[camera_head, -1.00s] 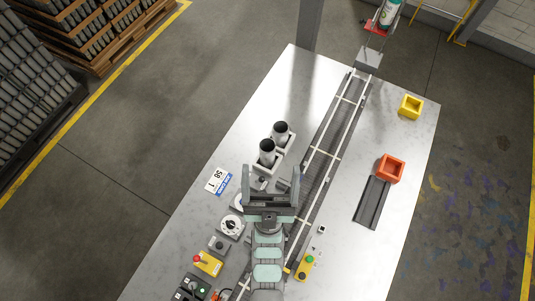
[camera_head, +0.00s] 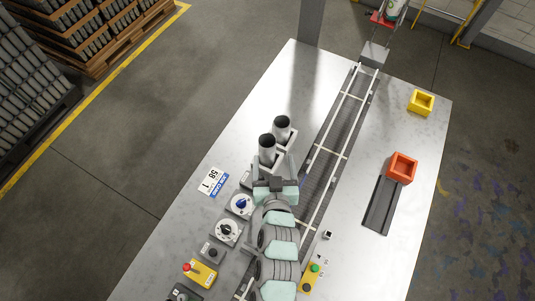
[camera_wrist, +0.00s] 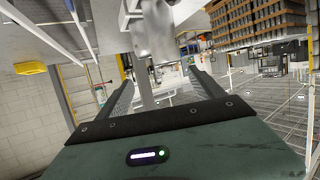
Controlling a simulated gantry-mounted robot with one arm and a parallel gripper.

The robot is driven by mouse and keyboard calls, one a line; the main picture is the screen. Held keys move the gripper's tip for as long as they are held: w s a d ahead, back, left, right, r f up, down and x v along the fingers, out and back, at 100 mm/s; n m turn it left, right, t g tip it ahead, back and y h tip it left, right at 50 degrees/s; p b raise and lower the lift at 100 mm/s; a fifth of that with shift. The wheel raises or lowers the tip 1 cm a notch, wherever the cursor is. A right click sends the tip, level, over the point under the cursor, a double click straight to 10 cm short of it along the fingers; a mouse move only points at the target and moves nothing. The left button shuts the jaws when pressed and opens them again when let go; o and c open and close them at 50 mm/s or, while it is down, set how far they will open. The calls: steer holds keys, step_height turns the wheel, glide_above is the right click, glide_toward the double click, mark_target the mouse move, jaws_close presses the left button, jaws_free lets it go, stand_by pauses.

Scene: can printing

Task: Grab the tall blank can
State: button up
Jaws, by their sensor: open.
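Two plain cans with dark open tops stand upright on the table in the head view, a nearer can (camera_head: 267,155) and a farther can (camera_head: 282,130). I cannot tell for certain which is taller. My gripper (camera_head: 273,165) is low, directly in front of the nearer can; its fingers partly merge with the can's holder there. In the wrist view my gripper (camera_wrist: 160,82) is open, with its two fingers apart and pointing forward. A grey metallic can (camera_wrist: 155,42) shows beyond and between them, apparently not gripped.
A railed conveyor (camera_head: 330,145) runs along the right of the cans. Dials (camera_head: 228,232), a yellow button box (camera_head: 200,272) and a label card (camera_head: 213,182) lie left of my arm. An orange box (camera_head: 402,167) and yellow box (camera_head: 421,102) stand at right.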

mark_target(267, 143)
steer(key=shift+g, duration=0.4)
steer(key=w+f, duration=0.1)
steer(key=w, duration=0.1)
steer(key=w+a+f+p, duration=0.1)
steer(key=w+f, duration=0.1)
steer(key=shift+w+f, duration=0.15)
steer(key=shift+w, duration=0.05)
steer(key=shift+a+r+p+x, duration=0.15)
steer(key=shift+p+x, duration=0.2)
steer(key=shift+x, duration=0.55)
steer(key=shift+a+r+p+x, duration=0.1)
steer(key=shift+p+x, duration=0.2)
steer(key=shift+x, duration=0.55)
steer(key=shift+a+r+p+x, duration=0.15)
steer(key=shift+p+x, duration=0.2)
steer(key=shift+x, duration=0.55)
steer(key=shift+f, duration=0.1)
steer(key=shift+c, duration=0.5)
jaws_close()
